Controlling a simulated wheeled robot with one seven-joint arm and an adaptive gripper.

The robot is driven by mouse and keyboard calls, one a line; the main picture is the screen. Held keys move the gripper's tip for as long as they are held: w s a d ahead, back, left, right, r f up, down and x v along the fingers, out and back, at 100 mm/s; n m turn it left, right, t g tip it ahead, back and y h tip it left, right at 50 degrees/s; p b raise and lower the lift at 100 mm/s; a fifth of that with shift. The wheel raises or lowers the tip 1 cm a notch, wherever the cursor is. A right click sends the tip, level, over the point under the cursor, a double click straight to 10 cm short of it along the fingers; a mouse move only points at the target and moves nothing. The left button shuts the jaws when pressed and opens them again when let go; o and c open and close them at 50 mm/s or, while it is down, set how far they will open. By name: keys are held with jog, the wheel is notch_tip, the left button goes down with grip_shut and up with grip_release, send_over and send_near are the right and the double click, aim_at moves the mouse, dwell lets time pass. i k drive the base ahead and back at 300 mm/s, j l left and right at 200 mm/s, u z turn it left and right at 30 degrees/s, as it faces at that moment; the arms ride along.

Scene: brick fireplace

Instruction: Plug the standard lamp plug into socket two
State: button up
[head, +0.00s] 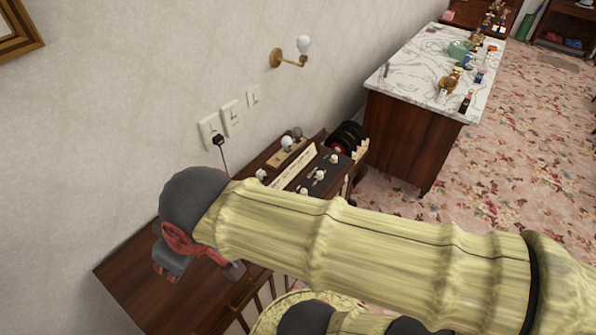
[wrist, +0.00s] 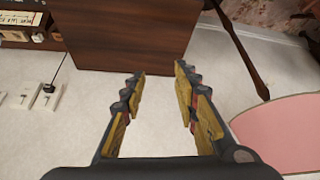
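A black plug (head: 218,140) sits at the leftmost of several cream wall plates (head: 208,128), with a dark cord running down from it. Whether it is the standard lamp plug, and which socket is two, I cannot tell. Two more plates, a middle one (head: 231,118) and a small right one (head: 253,96), show no plug. In the wrist view the plug (wrist: 48,87) and its plate (wrist: 47,99) are at the far left. My gripper (wrist: 160,78) is open and empty, apart from the plug. In the head view my gripper (head: 200,268) is over a dark wooden top, partly hidden by my arm.
A low shelf unit with knobs and pale strips (head: 300,170) stands below the plates. A wall lamp (head: 303,46) is above. A marble-topped cabinet (head: 450,60) bears small items. A dark wooden top (head: 130,270) lies below my gripper. A pink rounded thing (wrist: 285,135) shows in the wrist view.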

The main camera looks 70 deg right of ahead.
aim_at(261, 174)
jog(key=z, duration=1.65)
